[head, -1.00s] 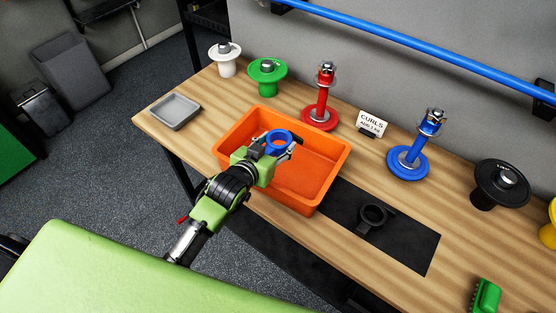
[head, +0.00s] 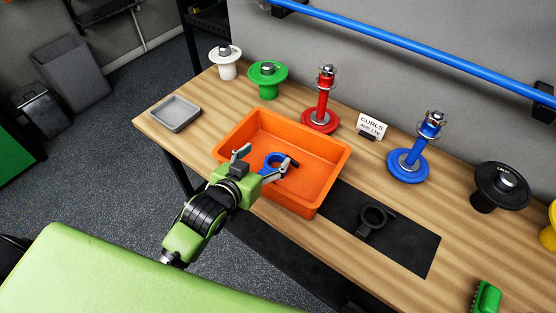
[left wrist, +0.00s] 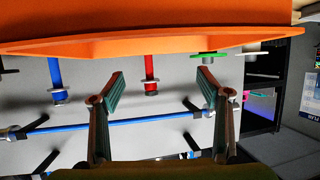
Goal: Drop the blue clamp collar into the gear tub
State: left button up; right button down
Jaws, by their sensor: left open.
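The blue clamp collar (head: 273,156) is inside the orange gear tub (head: 331,167), near its front left part. The gripper partly hides it, and I cannot tell whether it rests flat on the tub floor. My left gripper (head: 263,162) is at the tub's front left rim with its fingers spread wide. In the left wrist view the open fingers (left wrist: 160,100) have nothing between them, and the orange tub wall (left wrist: 150,45) fills the top. My right gripper is not in view.
A grey tray (head: 175,113) sits left of the tub. A black collar (head: 372,217) lies on a dark mat (head: 412,243) to the right. A red post (head: 322,105), a blue post (head: 415,150) and a CURLS sign (head: 372,125) stand behind. Bare wood lies between tray and tub.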

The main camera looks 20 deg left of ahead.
pick_arm(q)
jog(key=shift+v, duration=2.2)
jog(key=s+a+f+g+y, duration=0.1)
jog(key=s+f+g, duration=0.45)
jog(key=s, duration=0.45)
jog(key=s+a+f+g+y, duration=0.1)
jog(key=s+f+g, duration=0.45)
jog(key=s, duration=0.45)
notch_tip(320, 180, down, 31)
jog(key=s+b, duration=0.2)
jog(key=b, duration=0.3)
jog(key=s+a+f+g+b, duration=0.1)
jog(key=s+a+f+b, duration=0.2)
jog(key=s+f, duration=1.4)
notch_tip(320, 180, down, 3)
jog(key=shift+s+f+m+b, duration=0.1)
jog(key=shift+s+m+b, duration=0.1)
jog(key=shift+m+b, duration=0.1)
